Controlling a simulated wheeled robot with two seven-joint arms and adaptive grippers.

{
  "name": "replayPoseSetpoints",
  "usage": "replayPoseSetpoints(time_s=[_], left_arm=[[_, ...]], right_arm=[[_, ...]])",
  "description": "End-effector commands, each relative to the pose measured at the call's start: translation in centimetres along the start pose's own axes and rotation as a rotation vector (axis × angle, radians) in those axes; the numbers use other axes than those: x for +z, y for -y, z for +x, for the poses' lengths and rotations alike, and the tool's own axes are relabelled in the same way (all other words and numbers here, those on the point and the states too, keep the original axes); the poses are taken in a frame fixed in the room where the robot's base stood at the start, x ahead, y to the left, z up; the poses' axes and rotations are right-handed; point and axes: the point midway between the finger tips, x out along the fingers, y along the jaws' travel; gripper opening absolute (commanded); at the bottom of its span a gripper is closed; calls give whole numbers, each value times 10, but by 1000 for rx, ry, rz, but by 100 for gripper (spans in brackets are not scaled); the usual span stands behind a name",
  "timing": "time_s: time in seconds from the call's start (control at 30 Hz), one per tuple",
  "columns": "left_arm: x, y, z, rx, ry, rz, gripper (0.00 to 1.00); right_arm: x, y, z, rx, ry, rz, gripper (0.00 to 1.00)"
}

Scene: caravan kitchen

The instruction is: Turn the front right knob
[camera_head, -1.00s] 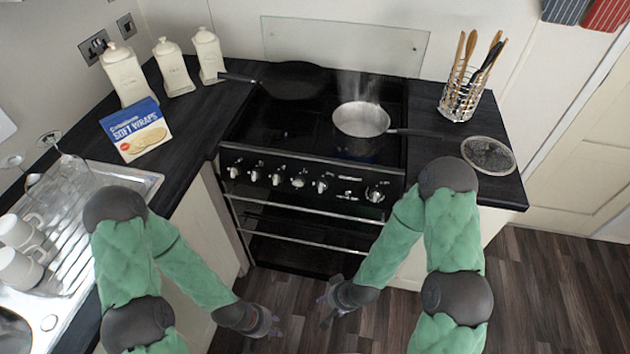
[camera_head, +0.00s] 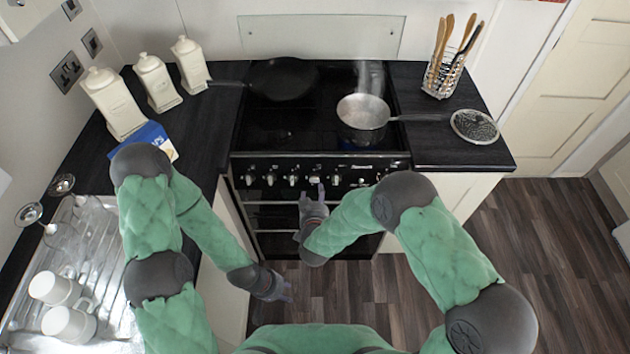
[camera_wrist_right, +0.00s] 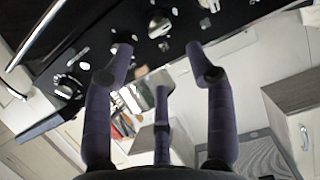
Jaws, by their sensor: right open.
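The stove's black front panel (camera_head: 300,168) carries a row of silver knobs. One knob (camera_head: 335,180) is right of my right gripper, and another knob (camera_head: 361,182) is near the right end. I cannot tell which is the front right one. My right gripper (camera_head: 312,193) is open and empty, just in front of and below the middle knobs. In the right wrist view my gripper's spread fingers (camera_wrist_right: 160,66) point toward the panel, with a large knob (camera_wrist_right: 160,27) beyond and between them. No contact is clear. My left gripper (camera_head: 278,287) hangs low before the left cabinet; its jaws are unclear.
A steaming pot (camera_head: 363,112) and a dark pan (camera_head: 283,78) stand on the hob. An oven handle rail runs below the knobs. The floor at right is clear.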

Motion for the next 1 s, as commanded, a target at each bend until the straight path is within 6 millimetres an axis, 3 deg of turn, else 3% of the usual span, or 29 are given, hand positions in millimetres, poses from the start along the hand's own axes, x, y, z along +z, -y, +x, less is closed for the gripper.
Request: replayPoseSetpoints(time_s=[0.3, 0.5, 0.93, 0.97, 1.0], left_arm=[[-1, 5, 13, 0, 0, -1, 40], [-1, 6, 17, 0, 0, 0, 40], [-1, 7, 18, 0, -1, -1, 40], [-1, 7, 18, 0, -1, -1, 40], [-1, 7, 18, 0, -1, 0, 40]], right_arm=[[2, -1, 58, 2, 0, 1, 56], [2, 0, 82, 0, 1, 1, 56], [1, 0, 91, -1, 2, 0, 56], [1, 0, 91, -1, 2, 0, 53], [1, 0, 91, -1, 2, 0, 42]])
